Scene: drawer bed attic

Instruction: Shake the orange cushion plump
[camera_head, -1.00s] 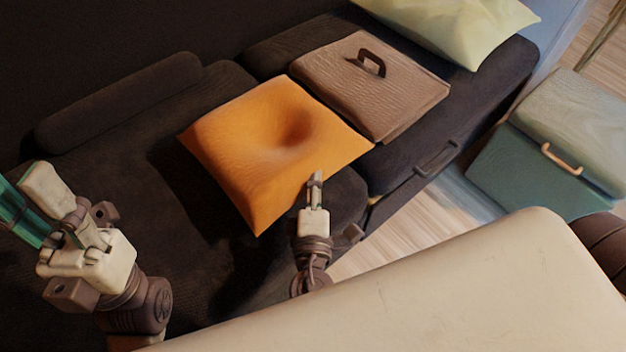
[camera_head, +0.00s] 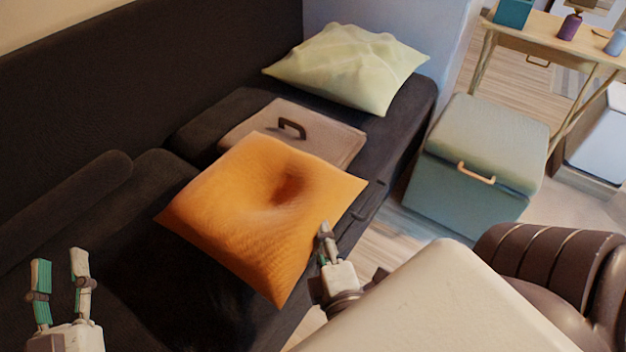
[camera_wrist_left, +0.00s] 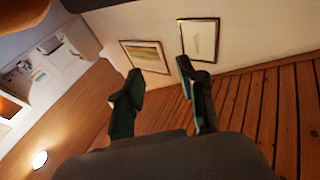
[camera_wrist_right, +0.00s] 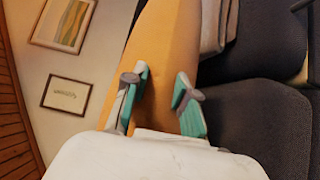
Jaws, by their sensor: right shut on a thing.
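The orange cushion (camera_head: 247,230) is in the middle of the head view, with a deep dent in its top. It appears to hang above the dark sofa, tilted, and covers part of the brown lidded case behind it. My right gripper (camera_head: 326,240) is shut on the cushion's near right edge. In the right wrist view the cushion (camera_wrist_right: 160,45) runs between the teal-padded fingers. My left gripper (camera_head: 60,282) is open and empty over the sofa at the lower left. Its fingers stand apart with nothing between them in the left wrist view (camera_wrist_left: 160,85).
The brown case (camera_head: 330,143) with a dark handle lies on the dark sofa (camera_head: 70,150) behind the cushion. A pale green pillow (camera_head: 350,65) lies farther back. A teal chest (camera_head: 470,190) stands on the floor at right, before a wooden table (camera_head: 555,40).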

